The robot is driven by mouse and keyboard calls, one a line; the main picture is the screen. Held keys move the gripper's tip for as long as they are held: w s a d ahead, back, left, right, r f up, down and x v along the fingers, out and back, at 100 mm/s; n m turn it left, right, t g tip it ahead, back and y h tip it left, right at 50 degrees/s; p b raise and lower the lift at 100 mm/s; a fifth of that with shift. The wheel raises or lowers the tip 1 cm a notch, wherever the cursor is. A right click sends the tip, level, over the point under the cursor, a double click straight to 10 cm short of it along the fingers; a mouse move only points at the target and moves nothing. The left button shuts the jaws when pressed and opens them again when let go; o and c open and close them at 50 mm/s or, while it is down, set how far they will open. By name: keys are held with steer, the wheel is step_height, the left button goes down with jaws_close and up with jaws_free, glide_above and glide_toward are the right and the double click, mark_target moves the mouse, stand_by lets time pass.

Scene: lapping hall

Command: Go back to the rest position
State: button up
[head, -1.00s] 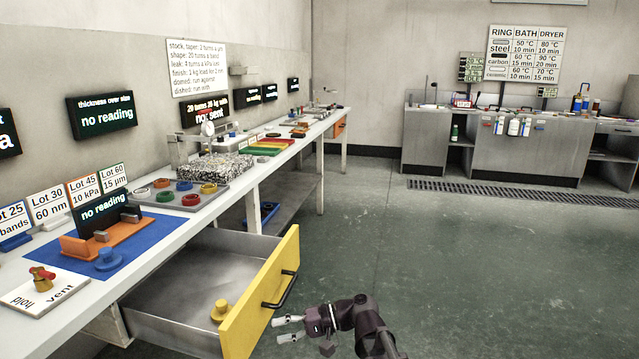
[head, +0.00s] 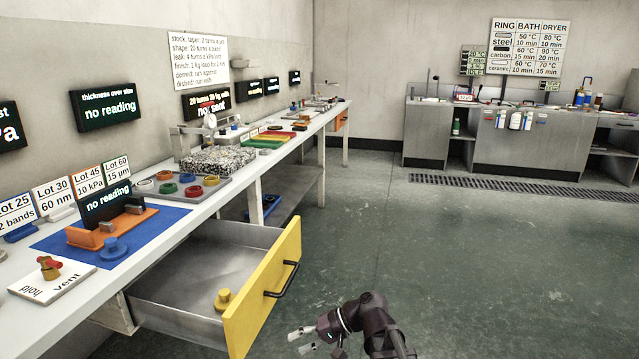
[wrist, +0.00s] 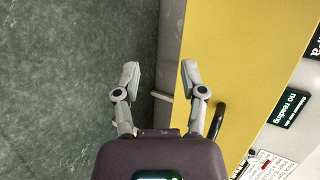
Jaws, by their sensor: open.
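My gripper (head: 304,340) is open and empty at the bottom of the head view, over the floor to the right of the open yellow-fronted drawer (head: 262,285). In the wrist view my gripper (wrist: 161,80) shows its two fingers spread apart, with the yellow drawer front (wrist: 232,50) and its dark handle (wrist: 217,121) beside the right finger. From these views I cannot tell how close the finger is to the drawer. A yellow knobbed piece (head: 223,300) sits inside the drawer.
The drawer juts out from the long white bench (head: 200,208). On the bench are a blue mat (head: 60,240), an orange fixture (head: 130,228), a blue knobbed piece (head: 112,248) and a hold/vent plate (head: 70,285). The green floor (head: 400,240) to the right is clear.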

steer(key=s+d+f+h, duration=0.1)
steer(key=d+f+h, duration=0.25)
steer(key=d, duration=0.35)
steer(key=s+d+f+t+h+p, duration=0.1)
steer(key=d+f+h, duration=0.1)
steer(key=d+h, duration=0.4)
steer(key=s+d+f+h, duration=0.2)
steer(key=d+f+h, duration=0.1)
steer(key=d, duration=0.5)
step_height(320, 180, up, 36)
steer(key=p, duration=3.6)
steer(key=shift+w+r+m, duration=0.2)
steer(key=shift+w+m, duration=0.05)
steer(key=shift+m, duration=0.05)
